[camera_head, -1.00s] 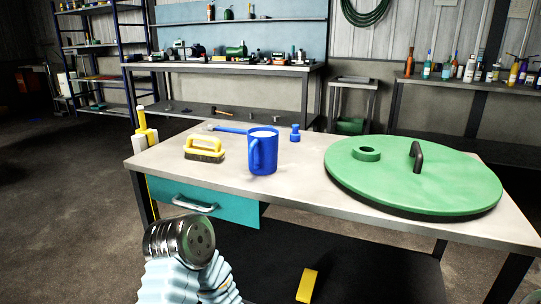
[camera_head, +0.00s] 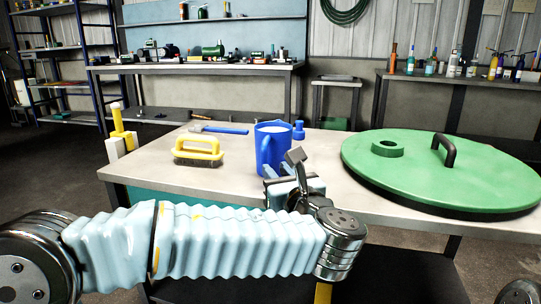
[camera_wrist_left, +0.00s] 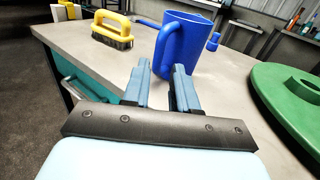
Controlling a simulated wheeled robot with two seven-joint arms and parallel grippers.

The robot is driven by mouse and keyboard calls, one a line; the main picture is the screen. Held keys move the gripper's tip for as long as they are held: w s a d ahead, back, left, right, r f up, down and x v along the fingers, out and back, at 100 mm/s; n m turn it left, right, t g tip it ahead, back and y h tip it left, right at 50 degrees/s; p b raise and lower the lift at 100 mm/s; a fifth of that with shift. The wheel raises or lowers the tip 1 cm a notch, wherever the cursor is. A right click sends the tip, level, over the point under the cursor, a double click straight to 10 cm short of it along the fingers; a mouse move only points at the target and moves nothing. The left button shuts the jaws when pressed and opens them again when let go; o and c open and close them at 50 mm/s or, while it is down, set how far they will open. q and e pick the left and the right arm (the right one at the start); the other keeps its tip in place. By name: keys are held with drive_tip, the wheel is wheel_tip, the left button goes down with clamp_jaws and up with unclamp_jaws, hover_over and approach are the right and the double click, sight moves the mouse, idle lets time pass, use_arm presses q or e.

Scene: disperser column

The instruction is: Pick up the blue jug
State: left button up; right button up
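The blue jug (camera_head: 278,140) stands upright on the grey table, and something white shows inside its top. In the left wrist view the jug (camera_wrist_left: 190,48) is just beyond the fingertips. The fingers (camera_wrist_left: 160,70) are apart and empty, with the handle ahead of the gap between them. I cannot tell whether a finger touches the jug. My right gripper is not in view.
A yellow-handled brush (camera_head: 198,152) lies to the left on the table (camera_head: 225,186). A blue-handled tool (camera_head: 222,129) and a small blue piece (camera_head: 298,130) are behind. A large green lid (camera_head: 440,172) covers the right side. The table between brush and jug is clear.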

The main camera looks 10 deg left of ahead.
sight(264, 159)
use_arm(q)
drive_tip(key=x, duration=0.9)
drive_tip(key=shift+w+a+f, duration=0.15)
drive_tip(key=shift+w+f, duration=0.15)
drive_tip(key=shift+w, duration=0.05)
clamp_jaws()
